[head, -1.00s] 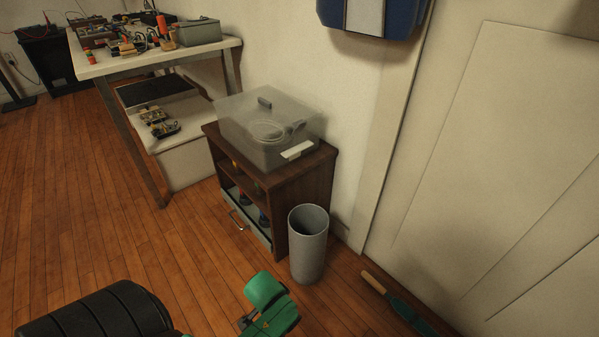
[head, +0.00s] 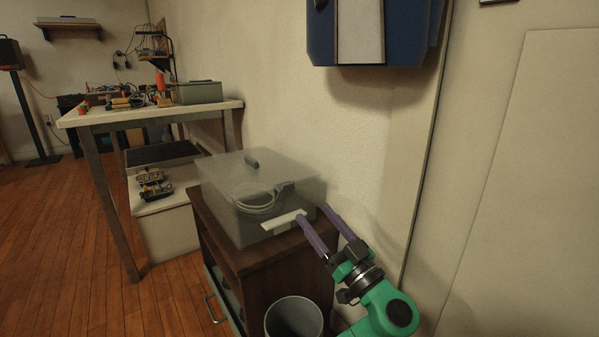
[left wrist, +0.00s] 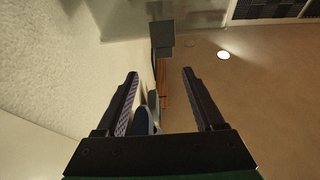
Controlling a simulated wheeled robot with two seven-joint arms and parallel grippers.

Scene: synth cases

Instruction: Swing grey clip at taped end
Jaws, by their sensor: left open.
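A translucent lidded box (head: 228,210) stands on a dark wooden cabinet, with a pale coil inside. A white tape strip (head: 284,221) is on its near right side. A dark grey clip (head: 283,187) shows by the lid edge near the tape; another dark grey piece (head: 252,161) is at the far edge. Whether either is latched is unclear. My left gripper (head: 313,211) is open and empty, its purple-faced fingers just right of the tape. In the left wrist view the open fingers (left wrist: 160,74) have a grey block (left wrist: 162,35) beyond them; I cannot tell if it is a clip.
The cabinet (head: 262,262) is close to the wall, with a grey bin (head: 294,318) before it. A blue and white wall unit (head: 372,30) hangs above. A cluttered workbench (head: 130,114) is to the left. Wooden floor lies open at left.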

